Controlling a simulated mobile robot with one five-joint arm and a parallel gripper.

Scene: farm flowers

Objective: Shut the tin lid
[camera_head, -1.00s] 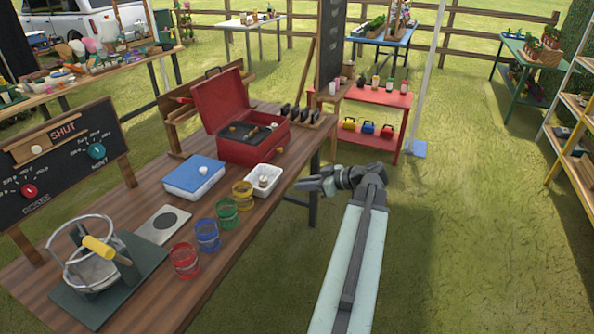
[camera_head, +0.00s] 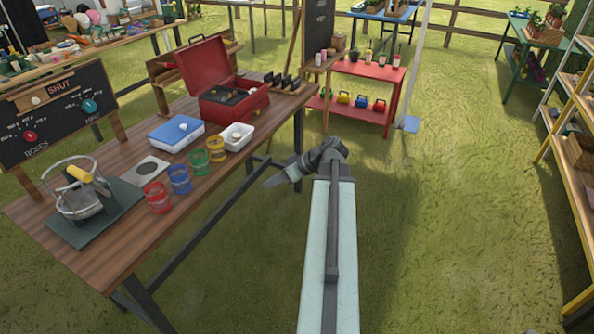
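A red tin (camera_head: 235,108) stands open near the far end of the wooden table. Its red lid (camera_head: 206,65) is raised and leans back, with a dark handle on top. Dark contents show inside, too small to make out. My gripper (camera_head: 274,181) is at the end of my arm, off the table's right side, nearer to me than the tin and lower in the picture. It is apart from the tin and the lid. Its fingers are too small and foreshortened to show whether they are open.
A white tub (camera_head: 236,138), a blue-lidded box (camera_head: 176,133) and several coloured glass-like cups (camera_head: 179,180) stand on the wooden table (camera_head: 112,254). A scale-like stand with a basket (camera_head: 80,200) is at its near left. A red shelf table (camera_head: 366,92) stands behind.

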